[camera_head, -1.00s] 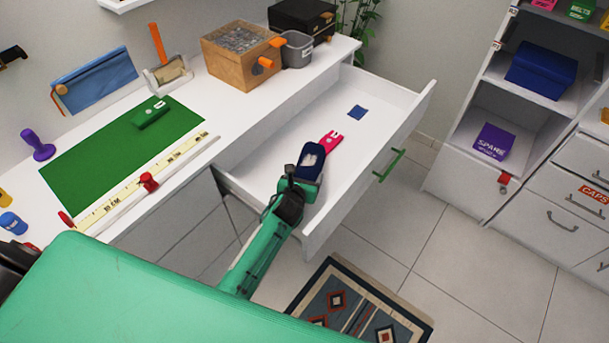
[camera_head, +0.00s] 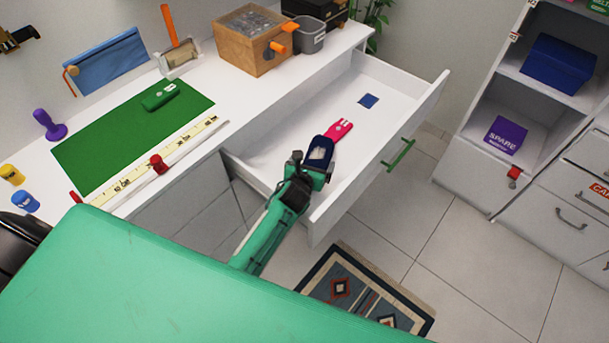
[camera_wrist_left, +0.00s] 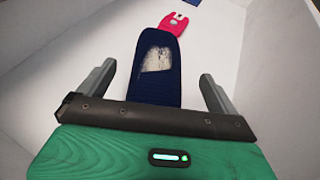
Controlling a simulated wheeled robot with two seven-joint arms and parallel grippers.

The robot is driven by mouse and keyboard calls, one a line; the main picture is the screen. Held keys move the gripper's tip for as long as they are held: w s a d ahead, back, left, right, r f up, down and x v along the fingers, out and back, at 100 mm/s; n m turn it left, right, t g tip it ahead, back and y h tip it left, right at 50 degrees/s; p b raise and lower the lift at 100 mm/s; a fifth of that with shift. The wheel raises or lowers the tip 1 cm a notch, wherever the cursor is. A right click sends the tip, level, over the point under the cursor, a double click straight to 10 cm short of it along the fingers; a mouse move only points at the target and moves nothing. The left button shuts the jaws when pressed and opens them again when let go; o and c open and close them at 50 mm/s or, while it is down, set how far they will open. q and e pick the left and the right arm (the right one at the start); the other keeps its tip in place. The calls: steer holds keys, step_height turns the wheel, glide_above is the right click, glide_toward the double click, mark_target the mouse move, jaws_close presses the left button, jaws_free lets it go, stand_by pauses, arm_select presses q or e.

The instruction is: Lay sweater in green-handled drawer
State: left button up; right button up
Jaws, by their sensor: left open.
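A navy, long cloth-like piece with a pale patch (camera_head: 321,149) lies on the floor of the open white drawer (camera_head: 275,149); I cannot tell for sure that it is the sweater. The drawer has a green handle (camera_head: 398,155) on its front. My left gripper (camera_head: 318,168) is inside the drawer, over the near end of the navy piece. In the left wrist view the gripper (camera_wrist_left: 157,78) is open, with a finger on each side of the navy piece (camera_wrist_left: 158,90) and gaps between. My right gripper is not in view.
A pink piece (camera_head: 338,130) lies just beyond the navy piece, and a small blue square (camera_head: 368,101) lies farther back. The drawer walls stand close around my arm. A counter (camera_head: 225,105) with a green mat (camera_head: 120,147) is at the left. Drawer floor beside the pieces is bare.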

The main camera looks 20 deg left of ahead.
arm_select(q)
steer(key=v, duration=1.1)
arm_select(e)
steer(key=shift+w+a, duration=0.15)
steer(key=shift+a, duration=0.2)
arm_select(q)
steer(key=shift+a, duration=0.1)
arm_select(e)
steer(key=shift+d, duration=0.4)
